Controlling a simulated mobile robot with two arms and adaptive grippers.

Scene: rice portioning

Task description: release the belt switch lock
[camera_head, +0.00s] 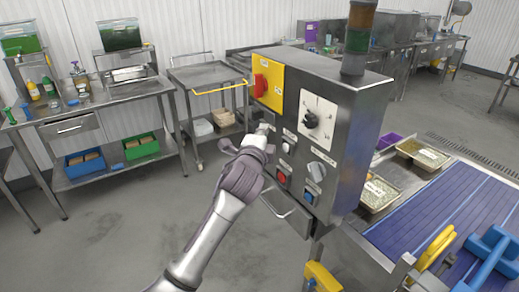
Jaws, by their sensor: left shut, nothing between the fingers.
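A grey control box (345,150) stands in the centre. Its face carries a yellow panel with a red rotary switch (259,86), a black knob on a white dial (311,120), a grey selector (317,171), a red button (282,178) and a blue button (309,197). My left gripper (264,128) is at the left part of the face, below the yellow panel. It is shut with nothing in it. Its tips are close to the face; I cannot tell whether they touch. It hides whatever control is behind it, and I cannot make out which control is the belt switch lock.
A blue conveyor belt (440,215) runs at the right, with food trays (422,153) beside it. A blue-handled tool (490,255) lies at the lower right. A cart (207,75) and a steel table (95,101) stand at the back left. The floor at left is clear.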

